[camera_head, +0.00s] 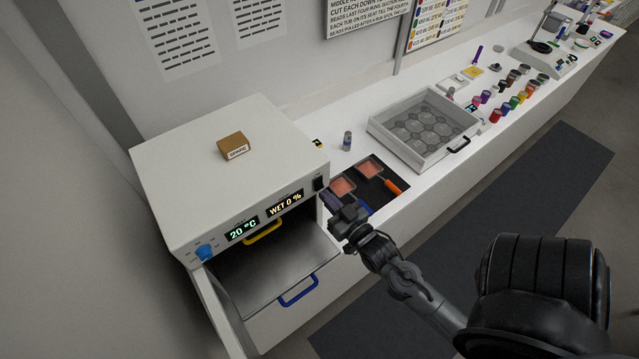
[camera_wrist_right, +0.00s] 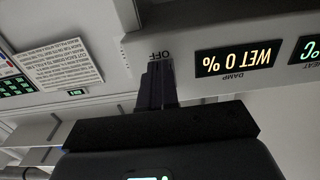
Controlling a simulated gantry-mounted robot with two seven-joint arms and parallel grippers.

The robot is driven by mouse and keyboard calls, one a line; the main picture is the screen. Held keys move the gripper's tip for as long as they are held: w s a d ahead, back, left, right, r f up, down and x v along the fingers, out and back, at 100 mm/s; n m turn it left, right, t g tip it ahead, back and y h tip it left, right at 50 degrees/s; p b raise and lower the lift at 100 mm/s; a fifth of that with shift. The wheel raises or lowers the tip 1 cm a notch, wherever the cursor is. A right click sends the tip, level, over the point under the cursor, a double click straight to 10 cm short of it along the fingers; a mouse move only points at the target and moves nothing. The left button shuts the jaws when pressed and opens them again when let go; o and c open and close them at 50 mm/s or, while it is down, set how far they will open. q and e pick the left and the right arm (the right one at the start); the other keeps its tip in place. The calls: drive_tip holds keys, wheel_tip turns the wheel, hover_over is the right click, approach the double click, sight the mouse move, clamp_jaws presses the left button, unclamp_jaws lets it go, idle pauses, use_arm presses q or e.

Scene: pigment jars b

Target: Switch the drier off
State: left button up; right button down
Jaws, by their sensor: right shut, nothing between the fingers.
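The drier (camera_head: 200,170) is a white box at the left of the bench in the head view. Its front panel has a blue knob (camera_head: 203,253), a display reading 20 °C (camera_head: 242,229), a display reading WET 0 % (camera_head: 285,204) and a black switch (camera_head: 319,183) at the right end. My right gripper (camera_head: 340,212) is shut and empty, just in front of and below the switch. In the right wrist view, which shows the panel upside down, its fingers (camera_wrist_right: 159,85) reach the panel beside the OFF label (camera_wrist_right: 159,54) and hide the switch; I cannot tell whether they touch. My left gripper is not in view.
The drier's front stands open, with a door (camera_head: 218,308) at the left and a blue handle (camera_head: 298,291) low in front. A small cardboard box (camera_head: 233,146) sits on top. Right of the drier are a dark mat (camera_head: 384,192), a clear-lidded tray (camera_head: 381,128) and several jars.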

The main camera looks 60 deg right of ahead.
drive_tip(key=shift+w+d, duration=0.1)
drive_tip(key=shift+w, duration=0.15)
drive_tip(key=v, duration=1.4)
drive_tip(key=shift+b, duration=0.45)
idle(0.3)
drive_tip(key=shift+s, duration=0.1)
